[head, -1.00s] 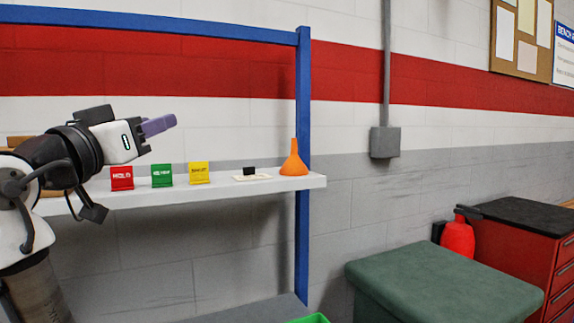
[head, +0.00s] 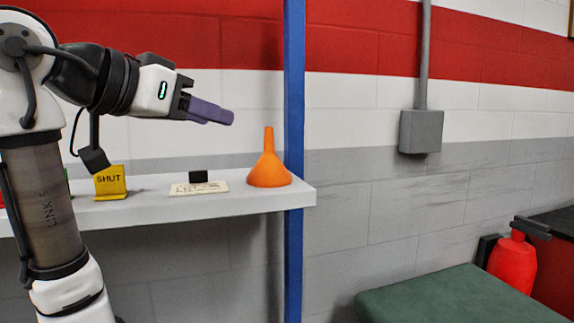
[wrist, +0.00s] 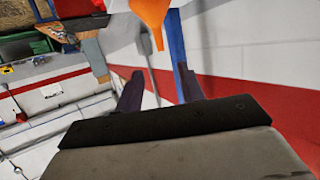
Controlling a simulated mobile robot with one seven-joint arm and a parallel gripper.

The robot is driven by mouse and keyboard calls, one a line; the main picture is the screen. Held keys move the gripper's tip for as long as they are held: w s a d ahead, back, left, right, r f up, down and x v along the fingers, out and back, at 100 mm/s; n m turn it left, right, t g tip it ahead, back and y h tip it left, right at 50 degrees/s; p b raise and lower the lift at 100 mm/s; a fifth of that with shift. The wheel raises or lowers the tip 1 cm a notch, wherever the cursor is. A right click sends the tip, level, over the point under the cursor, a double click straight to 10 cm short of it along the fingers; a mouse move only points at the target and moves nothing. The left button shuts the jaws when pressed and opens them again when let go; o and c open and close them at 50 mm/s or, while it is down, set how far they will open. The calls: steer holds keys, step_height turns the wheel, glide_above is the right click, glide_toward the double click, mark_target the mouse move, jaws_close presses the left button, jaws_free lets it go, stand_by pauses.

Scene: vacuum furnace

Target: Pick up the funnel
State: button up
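The orange funnel (head: 268,168) stands upright, spout up, near the right end of the white shelf (head: 232,203). My gripper (head: 212,112) is left of the funnel and above the shelf, its purple fingers pointing right and slightly down, apart from the funnel. In the wrist view my gripper (wrist: 160,86) has its two fingers spread with nothing between them. The funnel (wrist: 152,12) shows there at the top edge, partly cut off, beyond the fingertips.
A white card with a black block (head: 198,177) lies left of the funnel, and a yellow SHUT sign (head: 110,183) stands further left. A blue post (head: 294,120) rises right beside the funnel. A green-topped surface (head: 465,298) and a red extinguisher (head: 513,262) are lower right.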

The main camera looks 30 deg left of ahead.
mark_target(266, 132)
steer(key=p+x, duration=0.1)
steer(key=x, duration=0.7)
steer(key=shift+w+p, duration=0.15)
steer(key=shift+p, duration=0.25)
steer(key=shift+p+x, duration=1.1)
steer(key=shift+x, duration=1.65)
steer(key=shift+d+r, duration=0.1)
jaws_close()
